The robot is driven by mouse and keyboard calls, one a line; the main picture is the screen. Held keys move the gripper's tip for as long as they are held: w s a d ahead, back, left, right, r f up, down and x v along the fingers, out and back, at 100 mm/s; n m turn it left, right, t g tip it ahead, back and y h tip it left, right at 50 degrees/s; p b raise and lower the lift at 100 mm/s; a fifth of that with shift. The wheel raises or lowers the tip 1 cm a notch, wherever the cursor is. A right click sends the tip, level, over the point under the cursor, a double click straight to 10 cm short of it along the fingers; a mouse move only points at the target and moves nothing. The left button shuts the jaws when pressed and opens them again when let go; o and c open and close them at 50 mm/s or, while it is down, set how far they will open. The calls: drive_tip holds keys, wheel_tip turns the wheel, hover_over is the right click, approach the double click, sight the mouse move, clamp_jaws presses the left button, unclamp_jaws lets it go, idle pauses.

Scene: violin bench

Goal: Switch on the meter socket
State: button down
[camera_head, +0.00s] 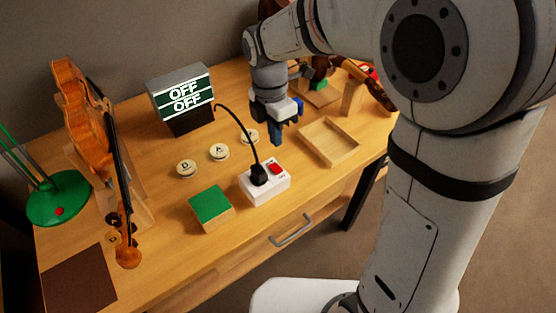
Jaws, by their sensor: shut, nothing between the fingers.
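The meter socket (264,187) is a white block on the bench near its front edge. A black plug (258,174) with a cable sits in its left part, and a red switch (277,169) is on its right part.
Round lettered discs (187,169) lie behind the socket. A green-topped block (211,207) is to its left and an empty wooden tray (330,142) to its right. A violin (80,95) stands at left beside a green lamp base (60,199). A brown mat (78,281) lies front left.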

sight(278, 170)
drive_tip(key=f, duration=0.9)
drive_tip(key=shift+s+d, duration=0.3)
drive_tip(key=shift+s, duration=0.1)
